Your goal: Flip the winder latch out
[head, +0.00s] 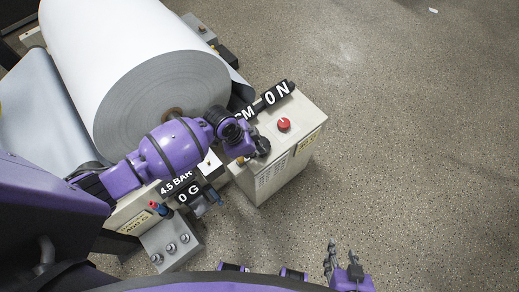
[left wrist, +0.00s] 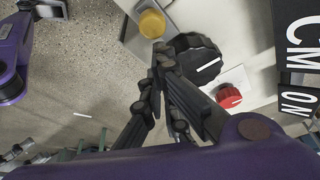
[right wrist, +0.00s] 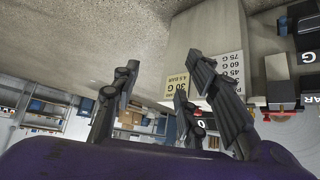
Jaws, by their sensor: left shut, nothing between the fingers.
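My left gripper (head: 255,148) is over the grey control cabinet (head: 290,165) beside the paper roll, and it is shut and empty. In the left wrist view its fingertips (left wrist: 160,58) are together beside a black dial (left wrist: 196,57) with a white mark. A round yellow piece (left wrist: 152,24) is just beyond them. I cannot tell whether the tips touch the dial. No part is clearly recognisable as the winder latch; the arm covers part of the roll's end near its core (head: 173,114). My right gripper (head: 342,258) is open and empty, low over the floor; its spread fingers show in the right wrist view (right wrist: 165,85).
The large white paper roll (head: 115,45) is at upper left. A panel with blue and red knobs (head: 160,208) sits below my left arm. Floor at right is clear.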

